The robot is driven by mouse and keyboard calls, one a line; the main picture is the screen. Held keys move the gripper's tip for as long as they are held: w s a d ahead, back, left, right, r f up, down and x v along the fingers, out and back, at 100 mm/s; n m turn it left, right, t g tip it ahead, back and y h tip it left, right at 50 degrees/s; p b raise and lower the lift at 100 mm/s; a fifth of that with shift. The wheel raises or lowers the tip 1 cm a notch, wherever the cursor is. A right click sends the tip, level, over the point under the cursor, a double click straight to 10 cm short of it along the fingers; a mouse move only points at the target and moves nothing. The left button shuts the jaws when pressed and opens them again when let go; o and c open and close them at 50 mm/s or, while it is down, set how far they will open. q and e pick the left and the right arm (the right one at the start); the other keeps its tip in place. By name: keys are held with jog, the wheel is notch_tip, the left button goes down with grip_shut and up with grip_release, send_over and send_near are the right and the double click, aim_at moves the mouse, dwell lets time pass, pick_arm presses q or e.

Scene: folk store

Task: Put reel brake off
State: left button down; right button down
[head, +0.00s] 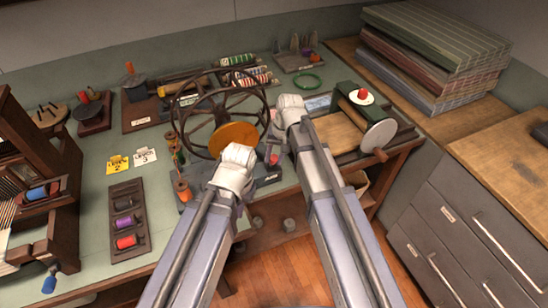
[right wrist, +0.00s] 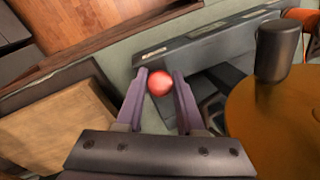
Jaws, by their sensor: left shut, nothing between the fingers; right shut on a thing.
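A red ball knob (right wrist: 160,83) sits between the fingertips of my right gripper (right wrist: 160,88) in the right wrist view; the fingers touch its sides. Any lever under the knob is hidden. In the head view the knob (head: 274,158) is a small red spot beside the large spoked reel wheel (head: 188,104). An orange disc (head: 233,138) is at the reel; it also shows at right in the right wrist view (right wrist: 270,125) with a dark cylindrical handle (right wrist: 278,52). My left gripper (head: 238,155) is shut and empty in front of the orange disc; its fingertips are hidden.
The reel's grey base (right wrist: 205,45) lies beyond the knob. A device with a white crank disc (head: 379,134) stands at right. Stacked striped boards (head: 435,50) lie at back right. A spool rack (head: 128,218) and yellow and white tags (head: 118,164) lie at left on the green bench.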

dwell(0.9)
jog(key=shift+w+a+r+g, duration=0.2)
jog(key=shift+w+a+g, duration=0.05)
jog(key=shift+w+g, duration=0.45)
jog(key=shift+w+g+h, duration=0.2)
jog(key=shift+g+h, duration=0.1)
jog(key=shift+a+g, duration=0.1)
jog(key=shift+g, duration=0.2)
jog(key=shift+s, duration=0.1)
jog(key=c, duration=0.5)
grip_release()
jog(key=shift+r, duration=0.1)
